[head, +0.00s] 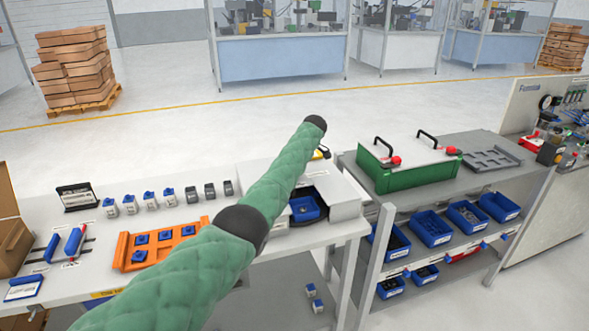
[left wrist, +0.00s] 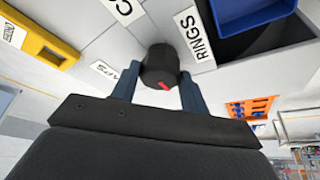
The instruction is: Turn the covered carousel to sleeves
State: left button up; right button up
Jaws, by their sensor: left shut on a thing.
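The covered carousel is a pale grey box (head: 342,196) at the right end of the near table. Its dark opening shows a blue bin (head: 305,208), also seen in the left wrist view (left wrist: 255,10). In the left wrist view, my left gripper (left wrist: 158,72) is shut on a black knob (left wrist: 158,62) with a red mark, its fingers on either side. Labels around the knob include RINGS (left wrist: 193,33) and one partly hidden, ending in "APS" (left wrist: 104,74); another is cut off. I cannot read a sleeves label. My green-covered arm hides the gripper and knob in the head view.

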pick_arm(q)
jog(key=o, duration=1.4)
jog(key=shift+r, duration=0.1)
pick_arm(e)
jog(key=shift+f, duration=0.1)
pick_arm(q)
jog(key=shift+d+r, duration=0.15)
jog(key=shift+r, duration=0.1)
jog(key=shift+b+v, duration=1.35)
jog(key=shift+v, duration=2.2)
pick_arm(e)
notch_tip(320, 180, up, 7)
jog(key=w+a, duration=0.1)
jog(key=shift+w+a+g, duration=0.15)
jog(key=shift+a+g, duration=0.15)
